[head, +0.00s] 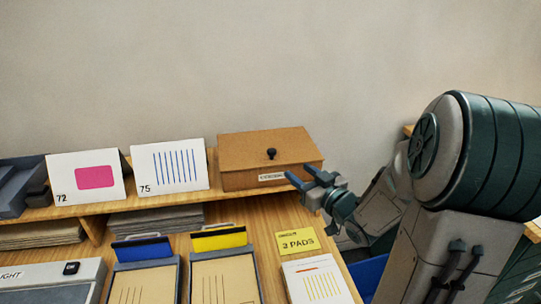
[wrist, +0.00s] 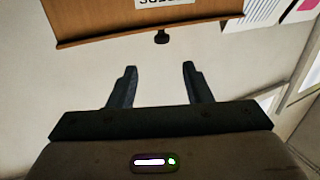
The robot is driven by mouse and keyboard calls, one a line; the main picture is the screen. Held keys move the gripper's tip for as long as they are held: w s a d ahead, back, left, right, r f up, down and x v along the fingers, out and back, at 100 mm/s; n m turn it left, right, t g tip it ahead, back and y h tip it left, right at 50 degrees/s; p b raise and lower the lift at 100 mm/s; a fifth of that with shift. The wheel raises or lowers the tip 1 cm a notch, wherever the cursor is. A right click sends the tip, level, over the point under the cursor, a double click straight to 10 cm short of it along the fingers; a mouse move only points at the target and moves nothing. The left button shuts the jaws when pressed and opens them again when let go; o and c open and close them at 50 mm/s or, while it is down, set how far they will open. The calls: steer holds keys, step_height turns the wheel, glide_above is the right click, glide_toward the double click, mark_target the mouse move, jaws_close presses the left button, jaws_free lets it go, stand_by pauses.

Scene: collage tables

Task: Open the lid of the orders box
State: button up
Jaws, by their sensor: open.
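The orders box (head: 240,178) is a brown wooden box on the right end of the raised shelf. Its lid (head: 240,150) is down, with a small black knob (head: 271,153) on top. A white label, too small to read, is on its front. My gripper (head: 304,175) is open and empty, just in front of the box's right end. In the wrist view the box (wrist: 100,20) appears upside down at the top. The knob (wrist: 162,37) shows just beyond the open fingertips (wrist: 159,66), roughly in line with the gap between them and apart from them.
Cards marked 72 (head: 85,177) and 75 (head: 169,168) stand left of the box. Below the shelf are clipboards with blue (head: 142,250) and yellow (head: 219,240) tops, and a yellow "3 PADS" sign (head: 297,242). The wall behind is bare.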

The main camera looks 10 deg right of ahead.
mark_target(271, 150)
steer(key=p+x, duration=0.1)
steer(key=x, duration=1.2)
steer(key=shift+w+a+r, duration=0.15)
steer(key=shift+w+a, duration=0.15)
jaws_close()
steer(key=shift+r, duration=0.15)
